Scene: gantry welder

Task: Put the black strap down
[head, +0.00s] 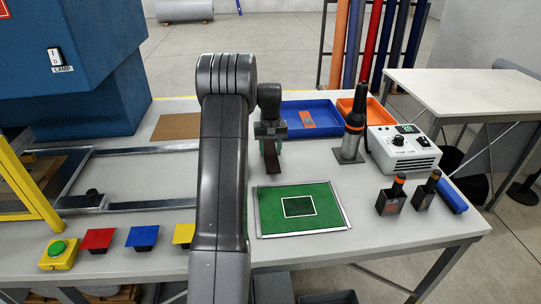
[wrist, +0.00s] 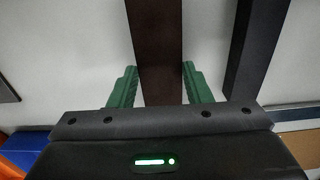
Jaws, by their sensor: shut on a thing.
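The black strap (head: 272,158) is a short dark band, looking dark brown in the light. My gripper (head: 271,141) is shut on it, with the strap between the two green fingers. The strap extends from the fingers towards the near side of the bench, just behind the green mat. In the wrist view the strap (wrist: 156,45) runs up from between the fingertips (wrist: 160,85) and out of the top of the picture. I cannot tell whether its lower end touches the bench top.
A green mat (head: 275,220) with a metal frame lies in front of the gripper. A blue tray (head: 307,113) and an orange tray (head: 374,110) stand behind. A torch stand (head: 349,156) and a white control box (head: 403,152) are at right. Pale bench (head: 225,277) shows around them.

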